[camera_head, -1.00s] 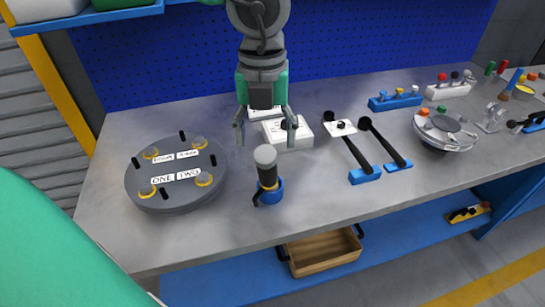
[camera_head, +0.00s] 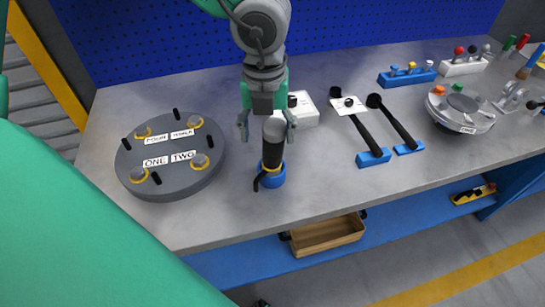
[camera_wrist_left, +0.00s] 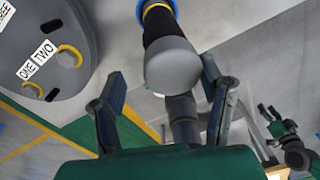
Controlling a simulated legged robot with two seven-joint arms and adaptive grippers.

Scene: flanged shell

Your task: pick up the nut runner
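The nut runner (camera_head: 273,150) stands upright in a blue holder (camera_head: 271,180) near the bench's front edge. It has a black body, a grey rounded top and a yellow ring low down. My left gripper (camera_head: 266,125) is open, its fingers to either side of the grey top in the head view. In the left wrist view the nut runner (camera_wrist_left: 170,50) shows beyond and between the open fingertips (camera_wrist_left: 162,80). I cannot tell whether a finger touches it.
A round grey flanged shell (camera_head: 170,175) with labels and yellow-ringed studs is to the left. A white box (camera_head: 305,112) sits behind the nut runner. Two black-handled tools (camera_head: 368,140) are to the right. A wooden crate (camera_head: 327,235) is on the shelf below.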

